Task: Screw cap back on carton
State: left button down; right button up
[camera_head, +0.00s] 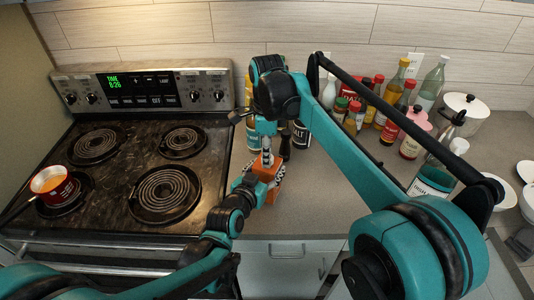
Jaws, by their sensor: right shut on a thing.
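The orange carton (267,168) stands on the counter just right of the stove, partly covered by both grippers. My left gripper (262,184) reaches in from the lower left and appears closed around the carton's lower part. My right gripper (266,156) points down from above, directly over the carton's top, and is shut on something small. That is likely the cap, but the fingers hide it. I cannot tell whether the cap touches the carton's spout.
The coil stove (140,175) fills the left, with a red pot (53,185) on its front-left burner. Bottles, including a dark salt container (300,134), stand close behind the carton. Several bottles, a white pot (462,112) and bowls occupy the right. Counter in front is clear.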

jog(key=shift+m, duration=0.5)
jog(key=o, duration=0.7)
jog(key=shift+o, duration=0.2)
jog(key=shift+r, duration=2.3)
jog(key=shift+c, duration=0.3)
